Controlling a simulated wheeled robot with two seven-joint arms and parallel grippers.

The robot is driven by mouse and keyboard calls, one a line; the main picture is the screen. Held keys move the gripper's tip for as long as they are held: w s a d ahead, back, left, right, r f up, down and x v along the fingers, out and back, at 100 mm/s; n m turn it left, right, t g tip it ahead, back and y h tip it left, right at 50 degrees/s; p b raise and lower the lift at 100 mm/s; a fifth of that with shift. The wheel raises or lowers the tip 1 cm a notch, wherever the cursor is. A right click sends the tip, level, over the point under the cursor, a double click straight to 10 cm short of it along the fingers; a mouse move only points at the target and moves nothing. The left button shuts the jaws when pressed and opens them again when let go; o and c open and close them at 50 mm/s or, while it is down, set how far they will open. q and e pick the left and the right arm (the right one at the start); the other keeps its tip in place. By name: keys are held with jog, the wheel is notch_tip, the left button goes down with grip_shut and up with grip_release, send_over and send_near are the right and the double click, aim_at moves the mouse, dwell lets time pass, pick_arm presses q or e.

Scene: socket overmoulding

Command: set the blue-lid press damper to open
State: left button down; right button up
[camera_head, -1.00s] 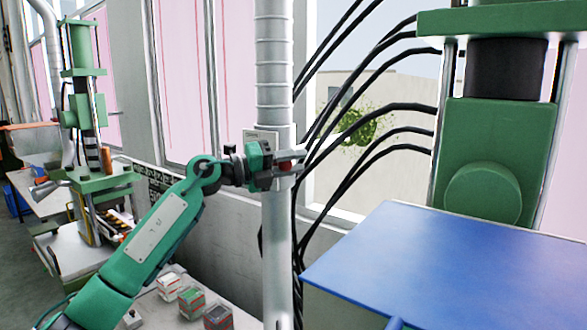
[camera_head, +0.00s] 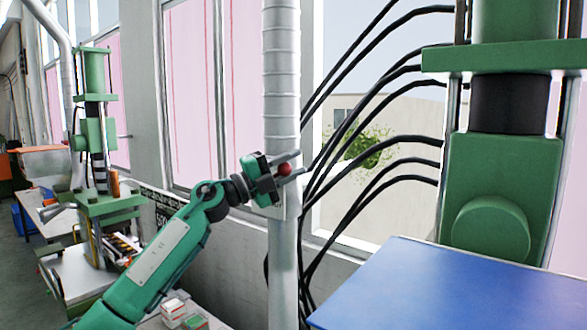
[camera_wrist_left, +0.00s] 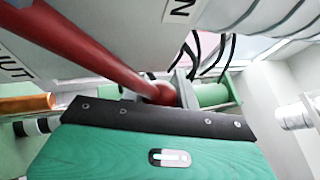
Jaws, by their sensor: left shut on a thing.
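The grey duct (camera_head: 282,80) of the blue-lid press stands upright in the middle of the head view. My left gripper (camera_head: 287,166) is in front of it, shut on the red knob (camera_head: 284,169) of the damper lever. In the left wrist view the red lever (camera_wrist_left: 90,48) runs from the upper left to its knob (camera_wrist_left: 158,92) at my jaws. A label ending in "UT" (camera_wrist_left: 15,65) lies left of the lever, and one showing "N" (camera_wrist_left: 182,8) lies right of it. The rest of both labels is cut off. My right gripper is out of view.
The blue lid (camera_head: 450,290) fills the lower right, with a green press (camera_head: 500,190) behind it. Black hoses (camera_head: 385,100) curve just right of the duct. Another green press (camera_head: 98,150) stands at the far left.

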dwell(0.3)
pick_arm(q)
jog(key=c, duration=1.1)
grip_release()
jog(key=shift+o, duration=0.2)
jog(key=shift+a, duration=0.1)
jog(key=shift+a+f, duration=0.15)
jog(key=shift+f, duration=0.05)
jog(key=b+v, duration=0.7)
jog(key=v, duration=0.6)
jog(key=shift+s+a, duration=0.15)
jog(key=shift+a, duration=0.05)
jog(key=shift+r, duration=0.1)
